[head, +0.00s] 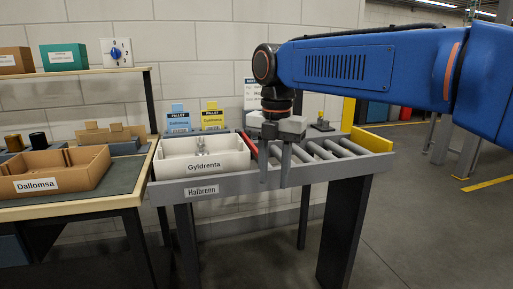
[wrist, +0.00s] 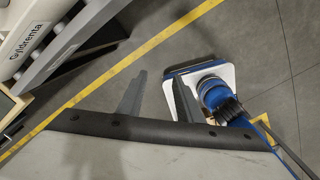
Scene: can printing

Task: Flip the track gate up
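A roller track (head: 225,184) with a grey side rail labelled "Halbrenn" runs across the middle of the head view. A red bar (head: 249,145) lies between the white bin and the bare rollers. It looks like the track gate, seems low, and is partly hidden by my gripper. My gripper (head: 274,182) points down in front of the rail, right of the red bar in the picture. Its two fingers are apart with nothing between them. The wrist view also shows my gripper (wrist: 159,77) open over the floor, with the rail at upper left.
A white bin labelled "Gyldrenta" (head: 203,166) sits on the track's left end. A yellow end piece (head: 371,139) closes the right end. A workbench (head: 80,209) with an orange-brown "Dallomsa" tray (head: 88,165) stands at left. Pallet signs (head: 212,117) stand behind. The floor (head: 440,220) at right is clear.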

